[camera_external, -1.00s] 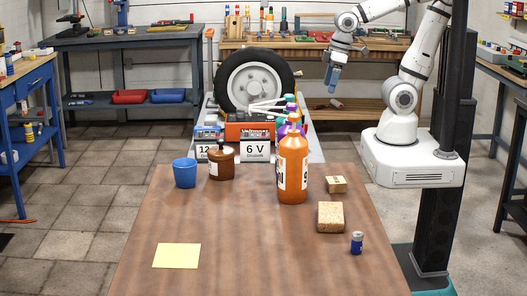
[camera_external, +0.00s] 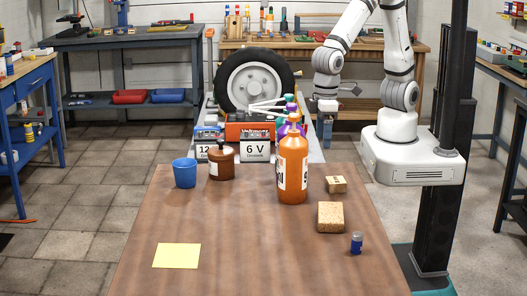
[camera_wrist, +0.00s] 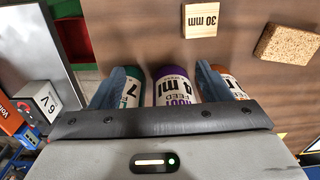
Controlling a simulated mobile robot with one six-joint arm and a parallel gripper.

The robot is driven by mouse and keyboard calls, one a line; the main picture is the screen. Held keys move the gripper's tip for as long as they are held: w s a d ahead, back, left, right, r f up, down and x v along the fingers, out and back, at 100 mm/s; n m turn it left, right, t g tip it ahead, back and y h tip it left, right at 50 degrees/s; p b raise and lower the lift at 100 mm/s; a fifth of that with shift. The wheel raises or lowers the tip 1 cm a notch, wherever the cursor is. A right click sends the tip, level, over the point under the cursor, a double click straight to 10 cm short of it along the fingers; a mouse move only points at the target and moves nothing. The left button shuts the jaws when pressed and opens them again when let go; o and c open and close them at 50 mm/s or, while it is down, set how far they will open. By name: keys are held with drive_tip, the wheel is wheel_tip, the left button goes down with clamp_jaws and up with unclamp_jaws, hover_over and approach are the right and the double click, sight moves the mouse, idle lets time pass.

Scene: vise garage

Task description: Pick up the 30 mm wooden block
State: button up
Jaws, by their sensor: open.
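The 30 mm wooden block (camera_external: 336,185) is small and pale. It sits on the brown table behind the cork block and right of the orange bottle. In the wrist view the block (camera_wrist: 200,20) shows its "30 mm" label near the top edge, beyond my fingertips. My gripper (camera_external: 327,142) hangs pointing down above and behind the block, apart from it. In the wrist view my gripper (camera_wrist: 162,70) has its two blue fingers spread, with no held object visible between them.
The orange bottle (camera_external: 292,172) stands left of the block, with purple-capped and teal-capped bottles behind it. The cork block (camera_external: 330,217) and a blue can (camera_external: 357,243) lie nearer. A blue cup (camera_external: 184,173), a brown jar (camera_external: 221,163) and a yellow sheet (camera_external: 177,256) are farther left.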

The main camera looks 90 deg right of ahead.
hover_over(336, 180)
drive_tip(key=f, duration=0.3)
drive_tip(key=shift+w+d+f, duration=0.15)
drive_tip(key=shift+w+d, duration=0.1)
drive_tip(key=shift+d, duration=0.05)
drive_tip(key=f, duration=0.7)
drive_tip(key=shift+s+a+f+p, duration=0.25)
drive_tip(key=shift+f+p, duration=0.05)
drive_tip(key=shift+f, duration=0.1)
drive_tip(key=c, duration=1.1)
